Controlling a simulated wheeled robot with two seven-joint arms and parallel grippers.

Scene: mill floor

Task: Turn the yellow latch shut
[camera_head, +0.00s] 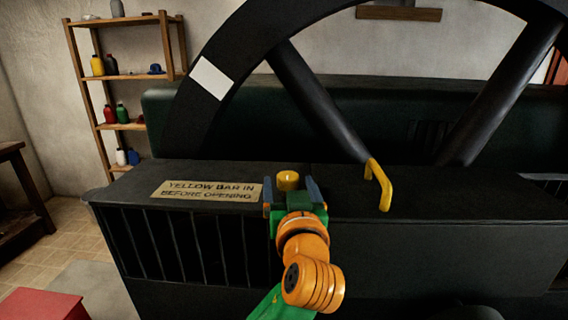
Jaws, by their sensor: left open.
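A yellow bent bar (379,185) stands up from the top of the dark machine housing, at the foot of a wheel spoke. A short, round yellow knob (288,180) sits on the same housing to its left. I cannot tell for certain which of the two is the latch. My left gripper (291,187), green with blue fingers, is open just in front of the knob. Its fingers are spread to either side of the knob, and I cannot tell whether they touch it. The gripper's body hides the knob's lower part. My right gripper is not in view.
A large dark wheel (212,77) with thick spokes rises behind the housing. A sign (207,190) reading "YELLOW BAR IN BEFORE OPENING" lies left of my gripper. A wooden shelf (125,76) with bottles stands at the back left. A red box (42,305) is at lower left.

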